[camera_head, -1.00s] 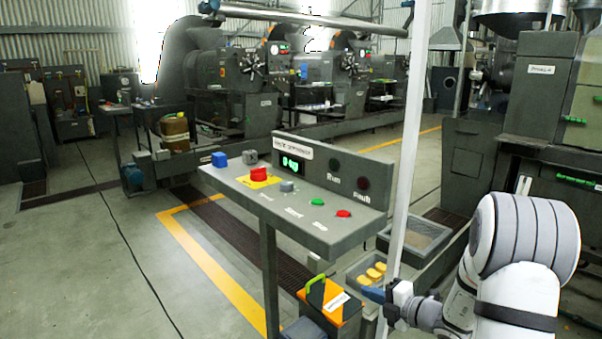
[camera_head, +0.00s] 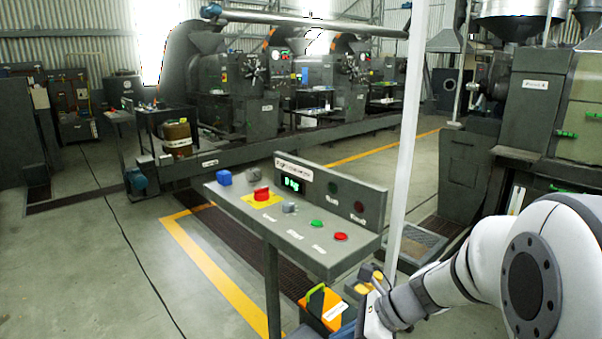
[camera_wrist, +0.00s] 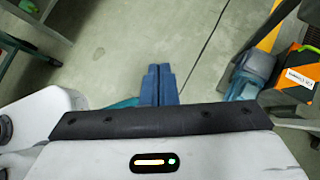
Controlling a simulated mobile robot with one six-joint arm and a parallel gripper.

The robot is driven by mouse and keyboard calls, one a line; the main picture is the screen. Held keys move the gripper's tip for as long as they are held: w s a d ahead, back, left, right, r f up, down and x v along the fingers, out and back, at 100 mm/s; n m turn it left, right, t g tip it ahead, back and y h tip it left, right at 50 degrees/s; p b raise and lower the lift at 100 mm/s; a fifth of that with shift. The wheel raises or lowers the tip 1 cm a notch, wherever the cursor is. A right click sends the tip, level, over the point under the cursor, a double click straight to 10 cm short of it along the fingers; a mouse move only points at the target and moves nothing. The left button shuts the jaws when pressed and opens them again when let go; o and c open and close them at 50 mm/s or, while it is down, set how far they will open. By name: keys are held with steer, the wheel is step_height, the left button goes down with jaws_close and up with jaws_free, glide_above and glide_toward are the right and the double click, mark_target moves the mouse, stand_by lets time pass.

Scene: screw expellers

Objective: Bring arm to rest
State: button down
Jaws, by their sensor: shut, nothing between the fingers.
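My gripper shows in the wrist view as two blue fingers (camera_wrist: 158,84) pressed together, pointing over bare grey floor with nothing between them. In the head view my white arm reaches in from the right, its wrist low beside the control desk. My gripper's fingertips are mostly hidden in the head view. The grey control desk (camera_head: 232,206) stands left of my arm with a red button on a yellow plate (camera_head: 262,195), a green button (camera_head: 317,224) and another red button (camera_head: 341,237).
An orange-and-black box (camera_head: 325,308) with a green handle sits on the floor under the desk, close to my wrist. A white post (camera_head: 408,140) rises behind the desk. Open floor (camera_head: 110,270) lies to the left.

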steer(key=s+d+r+n+h+p, duration=0.3)
steer(key=s+r+n+h+p, duration=0.1)
steer(key=n, duration=0.6)
steer(key=s+d+r+n+t+h+p, duration=0.1)
steer(key=s+d+r+n+h+p, duration=0.2)
steer(key=s+r+n, duration=0.4)
steer(key=d+r+n+h, duration=0.1)
steer(key=n+h, duration=0.1)
steer(key=n, duration=0.2)
steer(key=shift+s+d+r+p, duration=0.2)
steer(key=shift+r+p, duration=0.1)
steer(key=shift+p, duration=0.05)
steer(key=c, duration=2.1)
jaws_free()
steer(key=shift+c, duration=0.2)
